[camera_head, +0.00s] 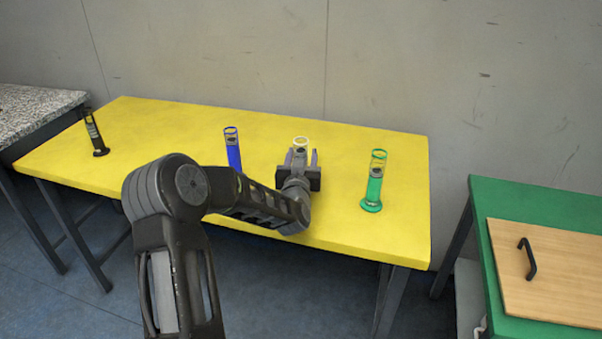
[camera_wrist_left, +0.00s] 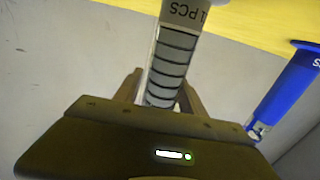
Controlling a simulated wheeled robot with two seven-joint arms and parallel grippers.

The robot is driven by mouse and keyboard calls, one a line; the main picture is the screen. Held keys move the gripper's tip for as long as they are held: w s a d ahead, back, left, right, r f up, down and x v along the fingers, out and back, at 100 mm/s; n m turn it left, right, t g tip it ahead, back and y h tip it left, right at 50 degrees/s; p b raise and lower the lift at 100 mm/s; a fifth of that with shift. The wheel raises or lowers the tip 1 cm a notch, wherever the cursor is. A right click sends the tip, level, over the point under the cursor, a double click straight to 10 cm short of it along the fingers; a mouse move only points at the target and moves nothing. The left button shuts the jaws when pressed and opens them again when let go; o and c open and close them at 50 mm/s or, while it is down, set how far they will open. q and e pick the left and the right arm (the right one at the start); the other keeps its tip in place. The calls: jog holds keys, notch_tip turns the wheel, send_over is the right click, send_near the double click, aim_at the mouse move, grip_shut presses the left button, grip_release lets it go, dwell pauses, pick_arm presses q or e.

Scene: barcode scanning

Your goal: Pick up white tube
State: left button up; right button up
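The white tube (camera_head: 301,142) stands on the yellow table in the head view, its lower part hidden behind my left gripper. My left gripper (camera_head: 302,158) reaches it from the front, with one finger on each side. The left wrist view shows the white tube (camera_wrist_left: 172,65), with dark bands and a printed label, between the fingers of the left gripper (camera_wrist_left: 160,90). The fingers look open around it; whether either touches it is hard to tell. My right gripper is not in view.
A blue tube (camera_head: 232,148) stands close to the left of the white one, and shows in the left wrist view (camera_wrist_left: 285,90). A green tube (camera_head: 375,180) stands to the right. A black tube (camera_head: 94,132) stands at the yellow table's (camera_head: 180,125) far left end.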

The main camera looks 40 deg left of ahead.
pick_arm(q)
grip_shut()
jog(key=shift+r, duration=0.15)
dwell(0.6)
notch_tip(320, 180, up, 10)
dwell(0.4)
dwell(0.6)
